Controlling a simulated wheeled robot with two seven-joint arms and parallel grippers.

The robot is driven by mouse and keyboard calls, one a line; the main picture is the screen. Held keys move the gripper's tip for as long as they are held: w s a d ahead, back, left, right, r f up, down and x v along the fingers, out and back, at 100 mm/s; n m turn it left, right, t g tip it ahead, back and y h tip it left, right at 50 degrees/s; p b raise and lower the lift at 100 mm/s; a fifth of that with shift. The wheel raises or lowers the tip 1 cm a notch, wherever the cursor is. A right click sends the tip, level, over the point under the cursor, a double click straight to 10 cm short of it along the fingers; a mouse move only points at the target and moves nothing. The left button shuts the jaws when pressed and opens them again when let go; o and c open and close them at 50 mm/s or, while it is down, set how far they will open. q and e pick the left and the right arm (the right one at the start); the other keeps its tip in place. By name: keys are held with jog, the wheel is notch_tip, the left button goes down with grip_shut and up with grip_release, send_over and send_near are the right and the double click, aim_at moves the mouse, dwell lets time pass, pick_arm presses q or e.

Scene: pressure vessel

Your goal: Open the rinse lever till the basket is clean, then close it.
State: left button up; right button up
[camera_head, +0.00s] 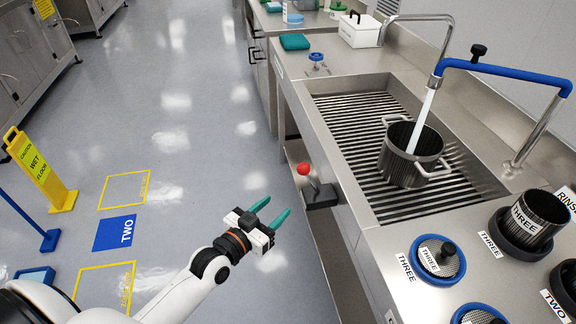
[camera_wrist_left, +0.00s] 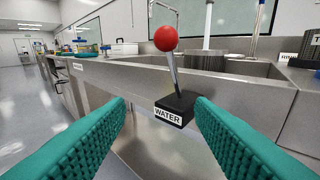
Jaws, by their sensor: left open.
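The rinse lever is a metal rod with a red ball knob (camera_head: 303,168) on a dark block at the sink's front. In the left wrist view the ball (camera_wrist_left: 166,38) stands above a block labelled WATER (camera_wrist_left: 174,109), and the rod leans slightly left. A metal basket (camera_head: 402,172) with two side handles sits on the sink's grate. A white stream (camera_head: 422,118) runs from the blue-armed spout into it. Its inside is mostly hidden, so I cannot tell how clean it is. My left gripper (camera_head: 270,211) is open and empty, left of the lever and apart from it. My right gripper is not in view.
The steel counter edge (camera_head: 345,215) runs beside the lever. Labelled holders and lids (camera_head: 440,258) stand on the counter at the lower right. A yellow wet-floor sign (camera_head: 42,170) stands at the left. The floor around my left gripper is clear.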

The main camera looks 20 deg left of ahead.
pick_arm(q)
jog(key=t, duration=0.1)
send_near(303, 169)
jog(key=a+f, duration=0.1)
jog(key=f, duration=0.1)
jog(key=shift+h, duration=0.3)
jog(key=x, duration=0.3)
jog(key=p+x, duration=0.1)
jog(key=x, duration=0.7)
jog(key=shift+w+r+p, duration=0.1)
jog(key=shift+r+p, duration=0.2)
jog(key=shift+r, duration=0.05)
jog(key=shift+c, duration=0.3)
grip_shut()
